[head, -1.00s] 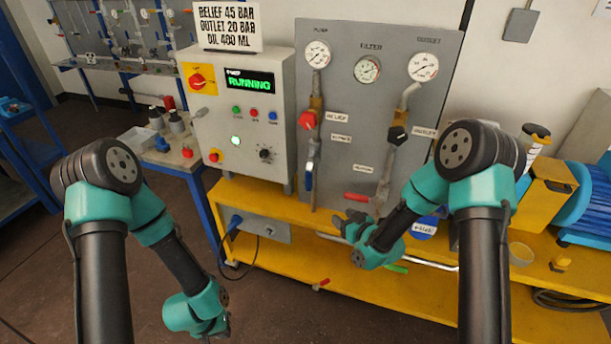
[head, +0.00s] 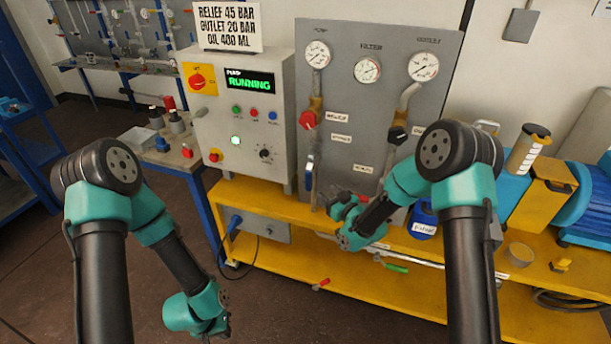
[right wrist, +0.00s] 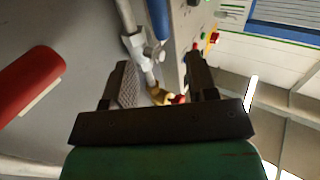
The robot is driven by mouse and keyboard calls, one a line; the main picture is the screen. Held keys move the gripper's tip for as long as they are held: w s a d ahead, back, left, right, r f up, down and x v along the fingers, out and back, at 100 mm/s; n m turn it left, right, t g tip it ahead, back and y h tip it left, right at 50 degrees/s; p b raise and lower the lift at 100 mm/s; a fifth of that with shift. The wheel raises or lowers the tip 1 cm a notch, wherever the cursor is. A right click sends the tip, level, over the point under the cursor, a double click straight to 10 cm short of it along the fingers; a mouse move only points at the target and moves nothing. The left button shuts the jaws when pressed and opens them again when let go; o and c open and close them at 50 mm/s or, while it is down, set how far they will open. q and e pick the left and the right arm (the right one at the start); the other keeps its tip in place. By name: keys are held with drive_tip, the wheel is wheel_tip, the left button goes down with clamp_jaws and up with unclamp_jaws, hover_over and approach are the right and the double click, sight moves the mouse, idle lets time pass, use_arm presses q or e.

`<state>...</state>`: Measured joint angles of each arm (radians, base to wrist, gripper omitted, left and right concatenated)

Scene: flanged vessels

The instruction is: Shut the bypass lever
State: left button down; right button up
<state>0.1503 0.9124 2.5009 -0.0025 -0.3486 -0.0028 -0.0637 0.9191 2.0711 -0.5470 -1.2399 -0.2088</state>
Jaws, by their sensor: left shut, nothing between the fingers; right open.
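A blue-handled lever (head: 309,174) hangs down along the left pipe of the grey panel (head: 350,100); it also shows at the top of the right wrist view (right wrist: 160,22). A red lever handle (right wrist: 30,82) is large at the left of the right wrist view; in the head view my right gripper's arm mostly hides it. The small labels are too blurred to tell surely which lever is the bypass. My right gripper (head: 340,203) is open and empty in front of the panel's lower part, apart from the blue handle. My left gripper (head: 220,327) is shut and empty, low at the left.
A control box (head: 240,120) reading RUNNING stands left of the panel. A red knob (head: 308,120) and a black knob (head: 397,136) sit on the pipes above.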

sight(309, 174)
drive_tip(key=x, duration=1.3)
clamp_jaws()
